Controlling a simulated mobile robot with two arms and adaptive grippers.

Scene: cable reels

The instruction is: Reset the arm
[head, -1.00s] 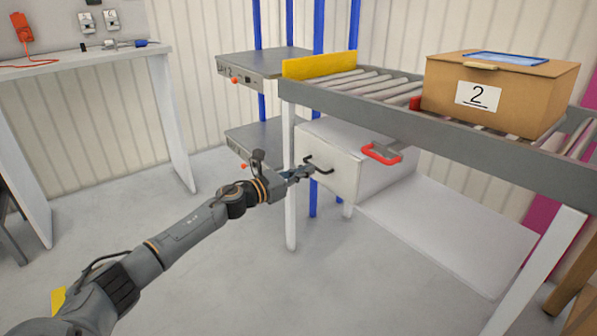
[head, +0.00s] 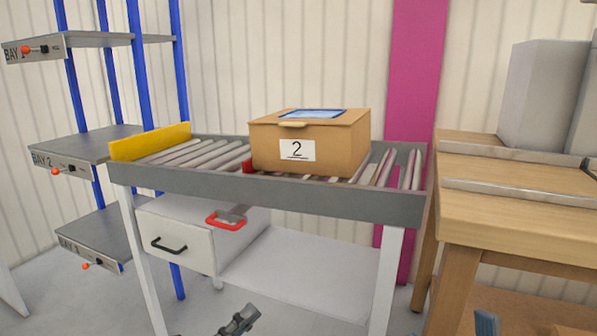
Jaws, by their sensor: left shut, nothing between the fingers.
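My left gripper (head: 242,316) shows at the bottom edge of the head view, low in front of the conveyor frame. Its fingers are shut with nothing between them. The rest of my left arm is mostly cut off below the picture. The gripper is apart from the white drawer (head: 190,236) and its black handle (head: 168,246), which are up and to the left of it. My right gripper cannot be made out.
A roller conveyor (head: 330,196) carries a cardboard box (head: 335,143) marked 2. A bay rack (head: 80,148) stands left, a wooden bench (head: 520,214) right. A white lower shelf (head: 310,270) lies under the conveyor.

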